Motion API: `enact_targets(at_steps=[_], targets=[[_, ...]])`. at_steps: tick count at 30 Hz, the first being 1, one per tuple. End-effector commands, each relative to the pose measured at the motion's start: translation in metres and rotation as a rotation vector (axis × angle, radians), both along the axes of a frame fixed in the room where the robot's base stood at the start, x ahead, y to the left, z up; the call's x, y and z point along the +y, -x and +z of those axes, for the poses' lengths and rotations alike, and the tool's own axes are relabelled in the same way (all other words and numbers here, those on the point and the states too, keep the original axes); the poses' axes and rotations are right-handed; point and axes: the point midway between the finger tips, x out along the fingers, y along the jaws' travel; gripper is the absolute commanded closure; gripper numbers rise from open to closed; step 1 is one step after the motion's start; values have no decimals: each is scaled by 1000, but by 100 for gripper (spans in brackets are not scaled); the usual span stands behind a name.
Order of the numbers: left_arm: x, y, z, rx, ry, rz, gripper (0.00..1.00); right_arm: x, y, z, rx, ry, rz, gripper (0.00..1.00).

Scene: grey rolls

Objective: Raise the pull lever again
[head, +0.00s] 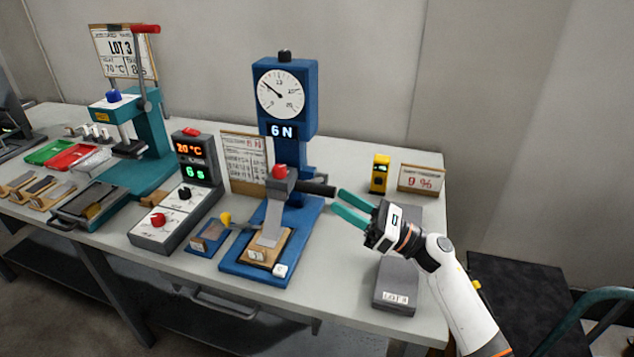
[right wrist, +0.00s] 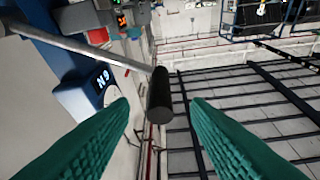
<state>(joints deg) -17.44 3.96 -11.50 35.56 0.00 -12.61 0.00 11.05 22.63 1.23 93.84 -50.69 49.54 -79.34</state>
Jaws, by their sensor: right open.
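The blue pull tester (head: 285,95) stands at the middle of the table with a dial and a display reading 6 N. Its pull lever ends in a black grip (head: 318,189) that points right, just left of my right gripper (head: 338,200). In the right wrist view the metal rod with the black grip (right wrist: 159,95) reaches between the two teal fingers, with a gap on each side. My right gripper is open and empty. A grey strip (head: 273,222) runs from the red-topped clamp (head: 280,178) down to a wooden block (head: 262,255). My left gripper is out of view.
A grey control box (head: 165,222) showing 20 °C and 6 s stands left of the tester. A teal press (head: 150,130) with a red-handled lever is further left. A yellow device (head: 380,173) and a 9 % sign (head: 421,180) stand behind my right gripper; a grey LOT 3 block (head: 396,285) lies below it.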

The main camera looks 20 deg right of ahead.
Motion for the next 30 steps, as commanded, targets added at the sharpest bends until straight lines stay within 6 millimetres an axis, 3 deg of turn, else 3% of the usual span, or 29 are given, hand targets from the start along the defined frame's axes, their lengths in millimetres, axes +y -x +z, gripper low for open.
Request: enact_targets(at_steps=[1, 9, 22, 23, 30], targets=[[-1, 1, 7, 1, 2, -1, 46, 9, -6, 9, -2, -3, 3, 57], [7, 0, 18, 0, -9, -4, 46, 40, -31, 23, 0, -2, 0, 57], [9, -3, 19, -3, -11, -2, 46, 48, -37, 25, 0, 0, 0, 57], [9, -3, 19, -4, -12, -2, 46, 48, -37, 25, 0, 0, 0, 58], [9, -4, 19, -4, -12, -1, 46, 48, -37, 25, 1, -1, 0, 98]])
